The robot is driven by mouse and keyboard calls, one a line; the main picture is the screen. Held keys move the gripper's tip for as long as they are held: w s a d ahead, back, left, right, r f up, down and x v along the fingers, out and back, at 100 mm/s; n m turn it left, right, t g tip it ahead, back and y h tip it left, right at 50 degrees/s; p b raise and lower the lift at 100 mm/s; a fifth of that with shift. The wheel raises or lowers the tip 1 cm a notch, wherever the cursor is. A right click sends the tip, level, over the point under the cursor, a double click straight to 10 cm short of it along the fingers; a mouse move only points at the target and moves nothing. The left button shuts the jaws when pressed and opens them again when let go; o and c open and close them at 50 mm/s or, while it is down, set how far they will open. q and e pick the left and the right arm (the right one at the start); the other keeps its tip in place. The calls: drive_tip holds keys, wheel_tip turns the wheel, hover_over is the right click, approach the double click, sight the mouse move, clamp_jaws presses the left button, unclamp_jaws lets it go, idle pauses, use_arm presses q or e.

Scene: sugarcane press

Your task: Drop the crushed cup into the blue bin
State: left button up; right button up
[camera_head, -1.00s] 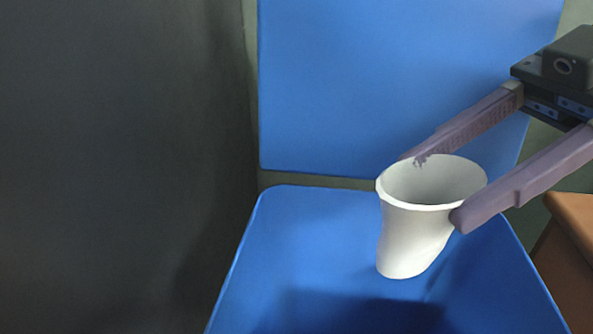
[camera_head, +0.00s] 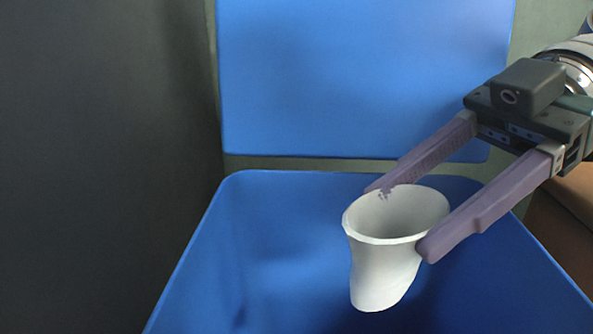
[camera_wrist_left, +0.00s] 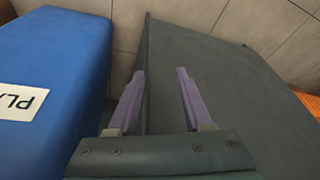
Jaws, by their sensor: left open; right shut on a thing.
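A white crushed cup (camera_head: 382,272), bent at its lower part, is held by its rim in my right gripper (camera_head: 402,218), which is shut on it. The cup hangs over the open mouth of the blue bin (camera_head: 262,250) in the head view, tilted slightly. The bin's blue lid (camera_head: 360,80) stands up behind it. In the left wrist view, my left gripper (camera_wrist_left: 158,85) is open and empty above a dark grey surface. A blue bin with a partly visible white label also shows at the left there (camera_wrist_left: 62,50).
A dark grey panel (camera_head: 90,170) stands left of the bin in the head view. A brown wooden piece (camera_head: 565,215) is at the right, under my right arm. In the left wrist view, a tiled wall (camera_wrist_left: 205,20) is behind and something orange (camera_wrist_left: 308,105) is at the right.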

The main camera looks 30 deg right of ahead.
drive_tip(key=o, duration=1.4)
drive_tip(key=shift+c, duration=0.2)
drive_tip(key=shift+d+r, duration=0.25)
drive_tip(key=shift+d, duration=0.05)
drive_tip(key=p+v, duration=0.4)
drive_tip(key=v, duration=0.5)
drive_tip(key=shift+s+d, duration=0.1)
